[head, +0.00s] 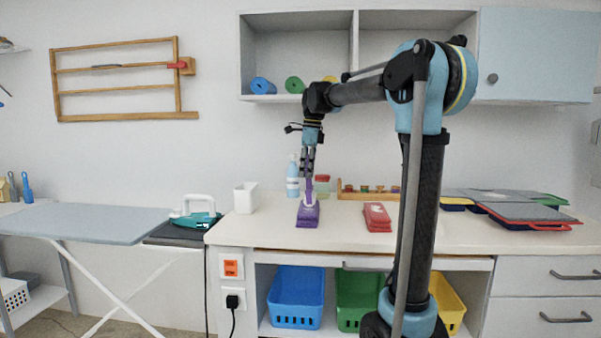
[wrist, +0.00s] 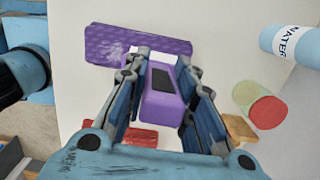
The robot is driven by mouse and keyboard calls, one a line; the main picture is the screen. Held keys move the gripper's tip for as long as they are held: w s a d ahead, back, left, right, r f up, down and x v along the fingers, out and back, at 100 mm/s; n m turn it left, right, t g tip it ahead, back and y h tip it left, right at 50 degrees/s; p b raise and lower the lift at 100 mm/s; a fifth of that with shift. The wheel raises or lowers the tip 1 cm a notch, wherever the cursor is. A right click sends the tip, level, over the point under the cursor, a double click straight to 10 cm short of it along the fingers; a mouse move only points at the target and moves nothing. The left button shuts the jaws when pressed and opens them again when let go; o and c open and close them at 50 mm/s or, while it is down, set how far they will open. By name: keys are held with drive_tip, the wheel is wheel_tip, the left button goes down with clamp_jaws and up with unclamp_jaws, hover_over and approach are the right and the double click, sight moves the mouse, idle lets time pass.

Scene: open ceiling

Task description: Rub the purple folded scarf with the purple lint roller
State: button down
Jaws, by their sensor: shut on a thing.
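The purple folded scarf (head: 307,216) lies flat on the white counter; in the wrist view it is the quilted purple piece (wrist: 108,44) at upper left. My gripper (head: 308,170) points down above it. In the wrist view my gripper (wrist: 163,70) is shut on the purple handle of the lint roller (wrist: 160,106), which has a dark patch. The roller's white head (wrist: 150,54) shows between the fingers and overlaps the scarf's edge. In the head view the lint roller (head: 308,191) stands upright at the scarf; whether it presses on it I cannot tell.
A red folded cloth (head: 377,217) lies to the right of the scarf. A blue water bottle (head: 293,178), a red-lidded jar (head: 322,186) and a wooden rack (head: 351,193) stand behind. A white box (head: 246,198) and an iron (head: 196,219) are left.

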drive_tip(key=shift+s+d, duration=0.1)
drive_tip(key=shift+d, duration=0.75)
drive_tip(key=shift+a+r, duration=0.1)
drive_tip(key=shift+r, duration=3.9)
drive_tip(key=shift+s, duration=0.1)
